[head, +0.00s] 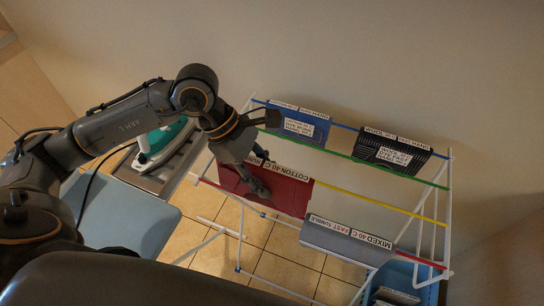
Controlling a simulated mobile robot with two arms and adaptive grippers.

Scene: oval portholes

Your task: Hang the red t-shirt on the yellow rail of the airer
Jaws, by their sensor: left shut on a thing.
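The red t-shirt (284,197) is a folded dark red piece with a white "COTTON 40 C" label along its top edge. My left gripper (260,188) is shut on it, in front of its left part, and hides some of it. The yellow rail (375,204) of the airer (449,205) runs from the shirt's upper right corner toward the right side. The shirt's top edge lines up with this rail in the picture. I cannot tell whether the shirt rests on the rail or is held just over it. My right gripper is out of view.
A blue cloth (301,125) and a black cloth (391,152) hang at the back of the airer. A grey cloth (345,241) hangs on the front red rail (419,260). An iron (163,142) stands at left. A blue basket (425,291) is at lower right.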

